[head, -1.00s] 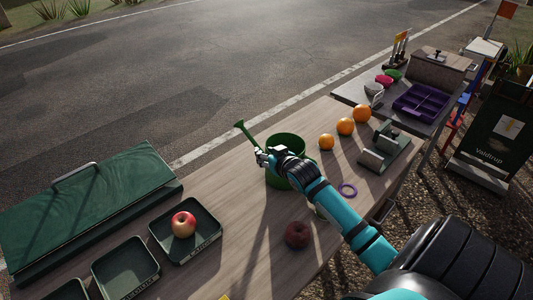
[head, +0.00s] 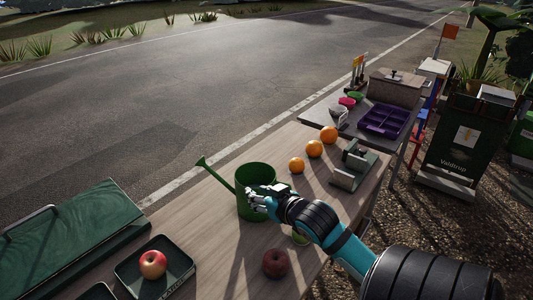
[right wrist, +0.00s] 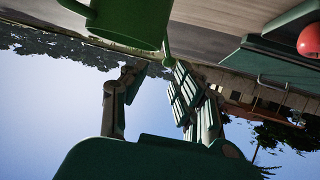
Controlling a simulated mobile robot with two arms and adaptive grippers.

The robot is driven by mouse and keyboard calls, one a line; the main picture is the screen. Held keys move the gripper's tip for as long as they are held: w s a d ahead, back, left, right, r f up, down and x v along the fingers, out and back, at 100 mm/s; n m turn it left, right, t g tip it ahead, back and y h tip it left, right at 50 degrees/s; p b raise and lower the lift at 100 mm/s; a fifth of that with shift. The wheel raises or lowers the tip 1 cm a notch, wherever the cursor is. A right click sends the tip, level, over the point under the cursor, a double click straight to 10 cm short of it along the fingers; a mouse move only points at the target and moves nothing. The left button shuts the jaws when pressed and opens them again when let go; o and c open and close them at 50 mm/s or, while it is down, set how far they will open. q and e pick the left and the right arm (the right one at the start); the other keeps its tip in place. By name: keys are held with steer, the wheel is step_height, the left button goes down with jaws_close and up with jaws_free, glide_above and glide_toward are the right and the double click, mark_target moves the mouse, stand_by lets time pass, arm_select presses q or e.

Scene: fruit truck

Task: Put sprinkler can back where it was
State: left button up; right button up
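The green sprinkler can (head: 252,178) stands upright on the wooden table, its long spout (head: 214,174) pointing up and left. My right gripper (head: 262,197) is in front of the can's near right side, covering part of it. In the right wrist view the can (right wrist: 125,22) is at the top left, past the fingertips. The fingers of my right gripper (right wrist: 157,75) are apart, with nothing seen gripped between them. Whether a finger touches the can is unclear. My left gripper is not in view.
Several oranges (head: 314,149) lie behind and right of the can. A dark red apple (head: 276,263) lies near the front edge. A green tray (head: 181,260) holds an apple (head: 153,265). A scale-like device (head: 354,167) and a purple divided tray (head: 383,121) stand to the right.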

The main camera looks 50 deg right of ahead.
steer(key=shift+v, duration=1.7)
